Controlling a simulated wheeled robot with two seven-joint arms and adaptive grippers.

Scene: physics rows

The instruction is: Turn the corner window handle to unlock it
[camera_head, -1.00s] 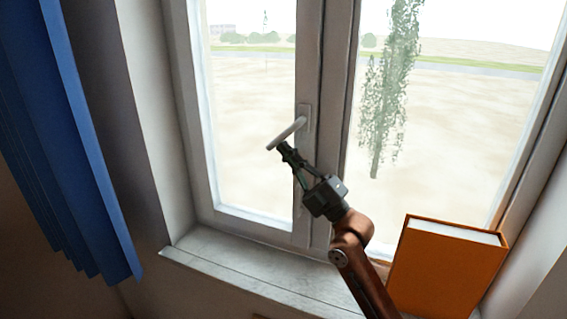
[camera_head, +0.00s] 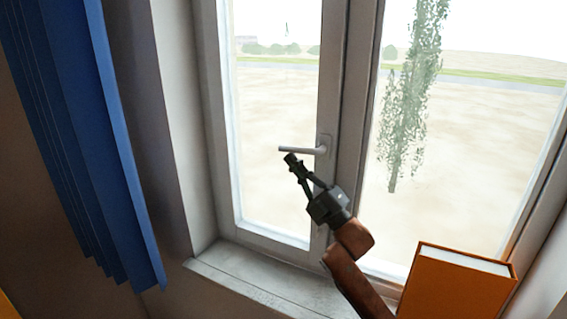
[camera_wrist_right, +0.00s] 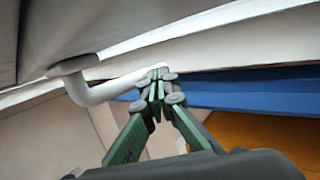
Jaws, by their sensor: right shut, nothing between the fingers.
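The window handle (camera_head: 303,150) is a light grey lever on the middle frame of the window. It points left from its mount, almost level. My right gripper (camera_head: 291,158) is shut with nothing between its fingers. Its tips are just below the free end of the lever and seem to touch it. In the right wrist view the white handle (camera_wrist_right: 98,94) bends out from its base on the frame, and its free end passes behind the closed fingertips (camera_wrist_right: 157,77). Whether they press on it cannot be told. My left gripper is not in view.
An orange book (camera_head: 458,287) stands on the sill at the right, close to my right arm. A blue curtain (camera_head: 88,150) hangs at the left. The bare sill (camera_head: 235,268) is clear left of the arm. A tree shows outside the glass.

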